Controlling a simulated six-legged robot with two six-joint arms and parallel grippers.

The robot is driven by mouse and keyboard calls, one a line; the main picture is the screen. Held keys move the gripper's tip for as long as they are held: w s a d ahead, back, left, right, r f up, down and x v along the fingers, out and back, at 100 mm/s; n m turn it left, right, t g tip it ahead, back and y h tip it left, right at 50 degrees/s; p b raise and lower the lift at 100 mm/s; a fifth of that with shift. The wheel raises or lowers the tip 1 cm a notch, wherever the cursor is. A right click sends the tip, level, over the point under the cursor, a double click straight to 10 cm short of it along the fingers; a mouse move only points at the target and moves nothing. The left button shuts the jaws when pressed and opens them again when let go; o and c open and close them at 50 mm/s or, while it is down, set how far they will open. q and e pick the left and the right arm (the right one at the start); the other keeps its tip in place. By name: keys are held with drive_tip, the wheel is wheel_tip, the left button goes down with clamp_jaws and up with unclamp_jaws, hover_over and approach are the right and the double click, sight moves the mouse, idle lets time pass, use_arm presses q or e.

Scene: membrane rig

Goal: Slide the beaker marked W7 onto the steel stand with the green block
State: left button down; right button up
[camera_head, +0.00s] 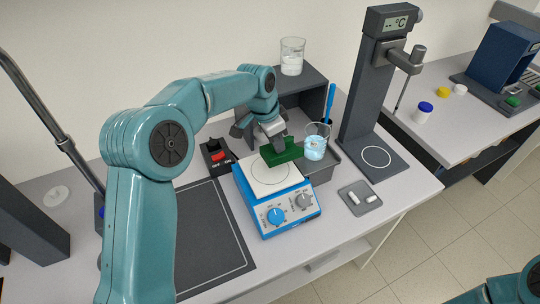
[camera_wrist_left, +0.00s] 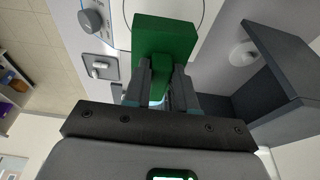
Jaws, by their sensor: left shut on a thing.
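My left gripper (camera_head: 272,140) is shut on the green block (camera_head: 282,152), which it holds at the back of the hotplate's white top (camera_head: 268,178). The wrist view shows the green block (camera_wrist_left: 165,42) between the two fingers (camera_wrist_left: 160,85). A beaker of pale blue liquid (camera_head: 315,146) stands upright just right of the block, by the grey stand (camera_head: 325,168). I cannot tell whether block and beaker touch, or exactly what the beaker's base rests on. No W7 mark is readable. My right gripper is out of view; only part of that arm shows at lower right.
Another beaker (camera_head: 292,58) sits on the raised grey shelf (camera_head: 314,78) behind. A tall dark column with a display (camera_head: 365,90) stands right. A red switch box (camera_head: 217,154) is left of the hotplate (camera_head: 283,213). A small tray (camera_head: 360,198) lies right. The dark mat (camera_head: 205,235) is clear.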

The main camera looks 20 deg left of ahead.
use_arm(q)
drive_tip(key=shift+r, duration=3.65)
